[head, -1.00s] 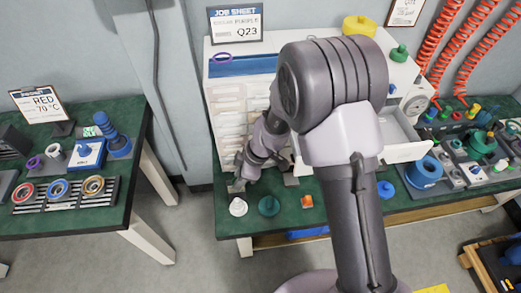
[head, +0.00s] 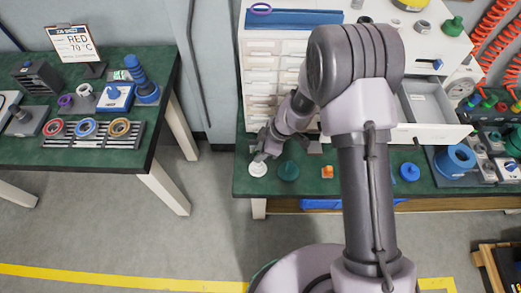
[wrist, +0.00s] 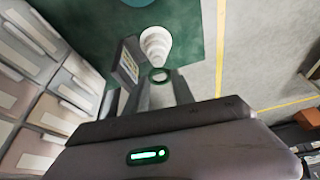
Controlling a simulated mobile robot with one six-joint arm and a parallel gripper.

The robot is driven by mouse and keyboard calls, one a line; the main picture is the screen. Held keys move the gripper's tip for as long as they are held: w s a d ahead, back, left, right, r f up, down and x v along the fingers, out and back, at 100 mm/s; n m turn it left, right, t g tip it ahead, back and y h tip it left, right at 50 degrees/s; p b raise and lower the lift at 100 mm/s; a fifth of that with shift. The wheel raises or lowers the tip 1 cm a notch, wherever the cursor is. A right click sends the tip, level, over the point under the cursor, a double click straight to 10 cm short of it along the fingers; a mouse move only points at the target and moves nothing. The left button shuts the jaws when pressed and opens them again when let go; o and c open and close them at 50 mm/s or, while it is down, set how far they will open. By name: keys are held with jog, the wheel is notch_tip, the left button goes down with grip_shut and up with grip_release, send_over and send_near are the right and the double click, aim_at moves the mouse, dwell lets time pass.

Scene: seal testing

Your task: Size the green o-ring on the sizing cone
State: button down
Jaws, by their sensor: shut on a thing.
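My gripper (wrist: 158,80) is shut on the small green o-ring (wrist: 160,76), which lies between the fingertips in the wrist view. The white stepped cone (wrist: 155,43) is just beyond the ring there, and a gap seems to show between them. In the head view the white cone (head: 258,169) stands near the front edge of the green bench, with my gripper (head: 264,153) close behind and above it. The ring is too small to make out in the head view.
A dark green piece (head: 288,171) and an orange piece (head: 327,172) stand right of the cone. The drawer cabinet (head: 275,85) rises behind, with an open drawer (head: 425,105) at right. The left table (head: 100,155) holds a rack of rings. Floor between is clear.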

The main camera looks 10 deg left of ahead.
jog(key=shift+f+b, duration=1.45)
jog(key=shift+b, duration=0.4)
jog(key=shift+f+b, duration=0.35)
jog(key=shift+f, duration=0.2)
jog(key=c, duration=1)
grip_release()
jog(key=shift+o, duration=0.2)
notch_tip(320, 180, up, 9)
jog(key=p, duration=0.4)
jog(key=shift+r, duration=0.1)
